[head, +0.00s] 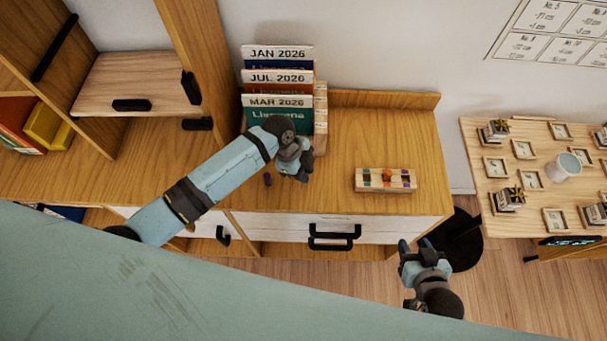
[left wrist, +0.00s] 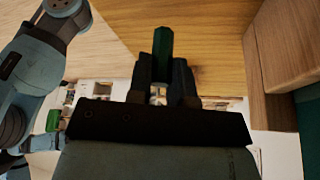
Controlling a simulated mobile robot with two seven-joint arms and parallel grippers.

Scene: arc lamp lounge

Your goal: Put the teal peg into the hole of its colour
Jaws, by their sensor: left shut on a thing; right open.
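The teal peg (left wrist: 162,52) is between the fingertips of my left gripper in the left wrist view, its dark green end sticking out beyond them. In the head view my left gripper (head: 296,172) is over the cabinet top, in front of the upright books; the peg is not clear there. The wooden hole block (head: 384,188) lies to the right of this gripper, apart from it. Its top shows teal, orange and purple patches, teal (head: 366,178) at the left. My right gripper (head: 408,250) is open and empty, off the cabinet's front right edge.
Books (head: 278,82) stand at the back. The top between gripper and block is clear. A table (head: 480,150) with small trays and a white cup (head: 567,166) is at the right.

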